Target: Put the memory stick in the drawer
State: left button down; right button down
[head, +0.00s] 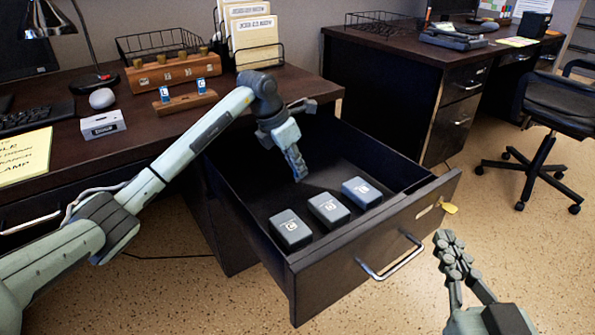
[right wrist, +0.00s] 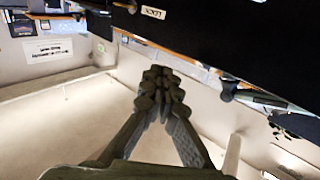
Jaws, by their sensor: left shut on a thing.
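The drawer (head: 345,247) stands pulled open, with three dark boxes with pale labels inside it. My left gripper (head: 299,175) reaches down into the open drawer, behind the boxes and apart from them. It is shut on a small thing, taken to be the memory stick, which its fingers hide. Two small blue sticks (head: 165,94) (head: 201,87) stand in a wooden holder (head: 185,102) on the desk. My right gripper (head: 449,255) is empty and shut, in front of the drawer at the right; its closed fingertips also show in the right wrist view (right wrist: 160,85).
The three boxes (head: 291,229) (head: 328,209) (head: 361,192) line the drawer's front part; its floor behind them is mostly bare. A wooden box (head: 172,72), mouse (head: 102,98) and file rack (head: 258,55) stand on the desk.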

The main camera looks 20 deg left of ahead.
pick_arm(q)
jog(key=shift+f, duration=0.65)
pick_arm(e)
jog(key=shift+a+r, duration=0.15)
jog(key=shift+r, duration=0.25)
pick_arm(q)
jog(key=shift+f, duration=0.15)
pick_arm(e)
jog(key=shift+s+r, duration=0.1)
jog(key=shift+r, duration=0.05)
pick_arm(q)
jog(key=c, duration=1.7)
grip_release()
pick_arm(e)
jog(key=shift+a+r, duration=0.1)
